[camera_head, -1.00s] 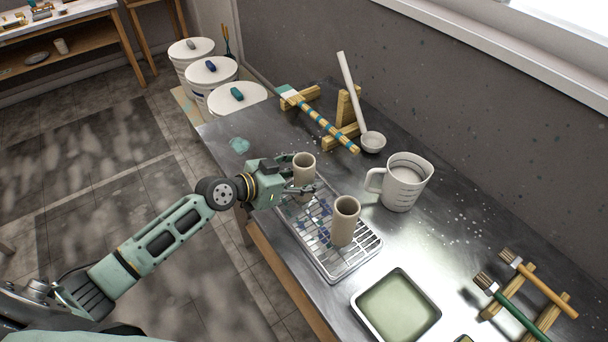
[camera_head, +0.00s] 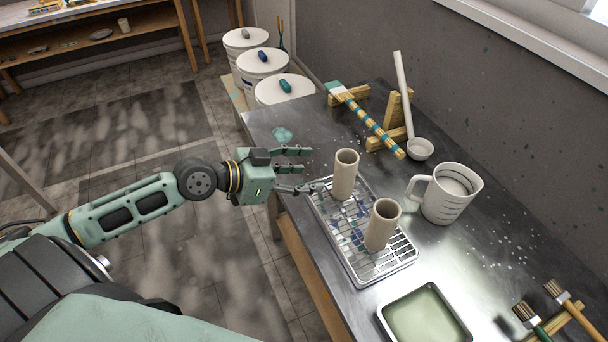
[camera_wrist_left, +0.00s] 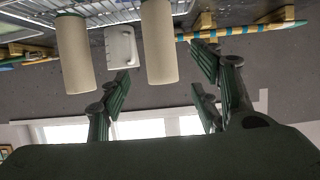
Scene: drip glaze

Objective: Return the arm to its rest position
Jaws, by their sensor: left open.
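My left gripper (camera_head: 300,169) is open and empty, just left of the far beige clay cylinder (camera_head: 345,175). Its fingers point right, toward the cylinder, and appear apart from it. The far cylinder and the near beige cylinder (camera_head: 382,225) both stand upright on the wire rack over a metal tray (camera_head: 396,262). In the left wrist view, the open fingers (camera_wrist_left: 165,90) frame the lower part of the picture, and two cylinders show beyond them, one at the left (camera_wrist_left: 75,55) and one near the middle (camera_wrist_left: 159,45). My right gripper is not in view.
A measuring jug (camera_head: 445,195) stands right of the rack. A shallow green tray (camera_head: 424,318) and brushes (camera_head: 545,312) lie in front. Lidded buckets (camera_head: 285,88) stand beyond the table's far end.

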